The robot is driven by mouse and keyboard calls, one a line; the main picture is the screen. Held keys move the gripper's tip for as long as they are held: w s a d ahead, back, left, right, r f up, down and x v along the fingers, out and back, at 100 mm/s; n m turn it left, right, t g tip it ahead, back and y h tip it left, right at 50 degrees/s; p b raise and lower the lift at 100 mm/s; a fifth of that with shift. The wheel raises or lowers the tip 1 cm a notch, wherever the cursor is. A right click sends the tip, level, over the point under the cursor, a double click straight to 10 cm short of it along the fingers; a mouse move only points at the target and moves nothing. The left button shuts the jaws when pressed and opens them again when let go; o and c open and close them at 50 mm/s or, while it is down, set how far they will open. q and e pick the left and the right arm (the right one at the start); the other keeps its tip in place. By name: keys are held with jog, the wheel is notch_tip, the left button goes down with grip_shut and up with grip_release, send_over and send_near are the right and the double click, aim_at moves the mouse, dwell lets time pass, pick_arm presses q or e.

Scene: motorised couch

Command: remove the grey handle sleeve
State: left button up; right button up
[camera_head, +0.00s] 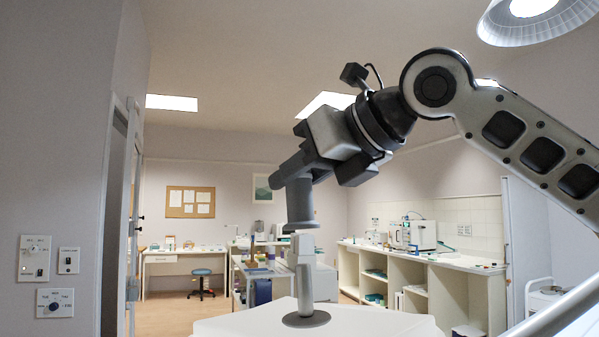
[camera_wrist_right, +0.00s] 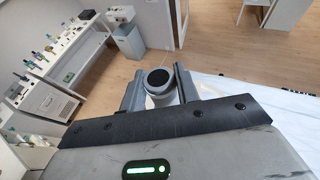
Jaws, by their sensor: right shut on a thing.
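My right gripper (camera_head: 292,172) is shut on the grey handle sleeve (camera_head: 301,204), a dark grey tube with a wide flange at its lower end. The sleeve hangs nearly upright. In the right wrist view the sleeve's round end with a dark centre (camera_wrist_right: 158,79) sits between the two fingers of my gripper (camera_wrist_right: 158,92). My left gripper is not in view.
The post stands on a white surface (camera_head: 235,325) at the bottom. Wall switches (camera_head: 35,258) are at the left. Benches with lab items (camera_head: 420,262) stand at the back right, a desk (camera_head: 188,256) at the back left. Air around the sleeve looks free.

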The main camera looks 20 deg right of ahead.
jog(key=shift+r+b, duration=0.3)
jog(key=shift+r, duration=2.15)
